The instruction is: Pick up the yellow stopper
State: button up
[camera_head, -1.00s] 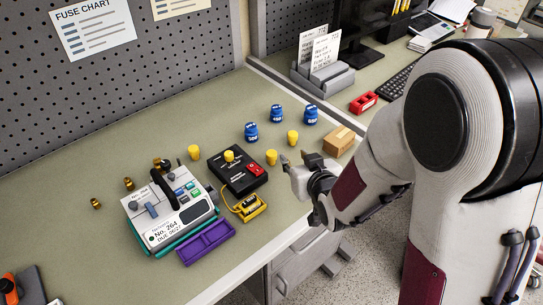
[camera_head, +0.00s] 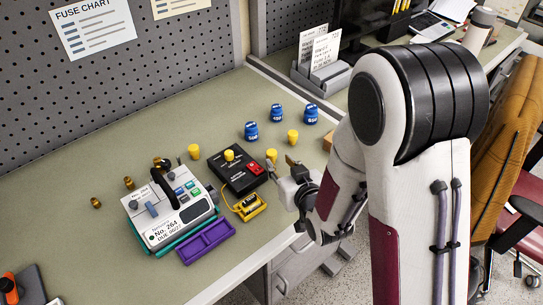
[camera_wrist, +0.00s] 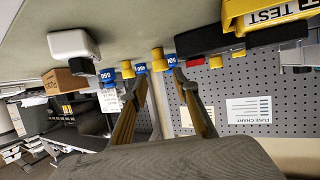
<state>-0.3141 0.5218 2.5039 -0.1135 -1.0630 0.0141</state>
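Several yellow stoppers are in view. In the head view one stands at the left (camera_head: 194,151), one on the black box (camera_head: 229,155), one beside my gripper (camera_head: 271,155) and one farther back (camera_head: 292,136). My gripper (camera_head: 281,163) is open and empty, low over the bench by the front edge. The nearest stopper is just beyond its fingertips, apparently untouched. The wrist view is upside down; there my two fingers (camera_wrist: 160,78) are spread, with a yellow stopper (camera_wrist: 158,60) showing between their tips and another (camera_wrist: 127,69) to the left.
Blue weights (camera_head: 251,131) stand behind the stoppers. The black box (camera_head: 238,178) with a red switch, a yellow tester (camera_head: 249,207), a grey pump (camera_head: 170,213) and a purple tray (camera_head: 205,242) are to the left. A cardboard box (camera_wrist: 62,81) is partly behind my arm in the head view.

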aim_at(273, 156)
jog(key=shift+x, duration=1.2)
jog(key=shift+x, duration=2.6)
jog(key=shift+a+r, duration=0.1)
jog(key=c, duration=0.5)
